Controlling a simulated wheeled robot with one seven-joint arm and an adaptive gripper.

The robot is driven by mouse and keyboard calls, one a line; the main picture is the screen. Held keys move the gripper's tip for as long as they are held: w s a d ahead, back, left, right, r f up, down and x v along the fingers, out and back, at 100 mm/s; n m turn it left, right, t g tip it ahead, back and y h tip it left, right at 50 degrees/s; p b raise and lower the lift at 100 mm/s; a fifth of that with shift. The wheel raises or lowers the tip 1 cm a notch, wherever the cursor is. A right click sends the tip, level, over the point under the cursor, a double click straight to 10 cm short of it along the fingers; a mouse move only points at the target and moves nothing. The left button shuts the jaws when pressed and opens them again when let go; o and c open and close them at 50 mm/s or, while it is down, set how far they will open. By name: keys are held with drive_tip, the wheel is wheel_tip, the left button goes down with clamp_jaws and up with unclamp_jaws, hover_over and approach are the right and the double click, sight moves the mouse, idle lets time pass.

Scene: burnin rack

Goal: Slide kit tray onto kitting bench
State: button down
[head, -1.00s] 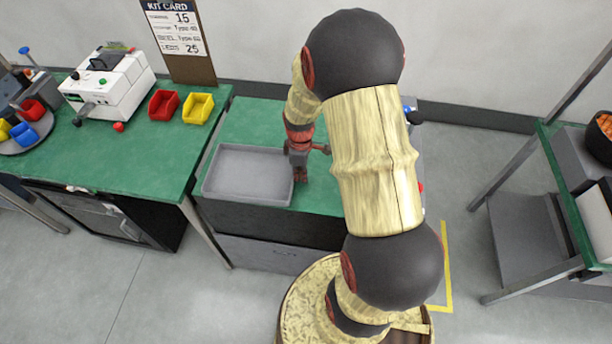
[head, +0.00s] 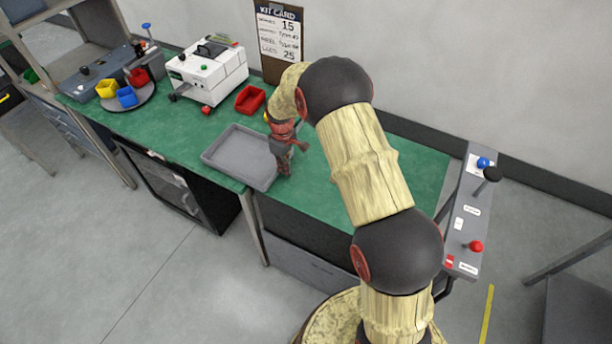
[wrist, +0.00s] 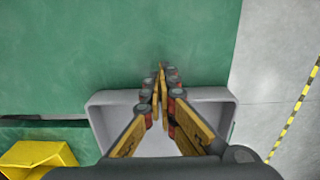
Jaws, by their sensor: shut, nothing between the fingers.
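The kit tray (head: 238,178) is a shallow, empty grey tray. It lies flat, mostly on the green kitting bench (head: 175,118) at left. In the wrist view, the tray's end rim (wrist: 112,97) reaches a little past the dark seam (wrist: 50,118) onto the right green surface (head: 330,195). My gripper (head: 285,168) points down at the tray's right end. Its fingertips also show in the wrist view (wrist: 162,80), shut together at the rim with nothing between them. I cannot tell if they touch the rim.
A red bin (head: 250,98) stands behind the tray; a yellow bin (wrist: 38,160) beside it is mostly hidden by my gripper in the head view. A white machine (head: 207,72) and a turntable with bins (head: 127,97) stand farther left. A control panel (head: 468,220) is at right.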

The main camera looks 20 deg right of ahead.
sight(262, 164)
drive_tip(key=w+a, duration=0.4)
drive_tip(key=w, duration=0.1)
drive_tip(key=w+a, duration=0.2)
drive_tip(key=w, duration=0.1)
drive_tip(key=shift+w+a, duration=0.15)
drive_tip(key=shift+a, duration=0.1)
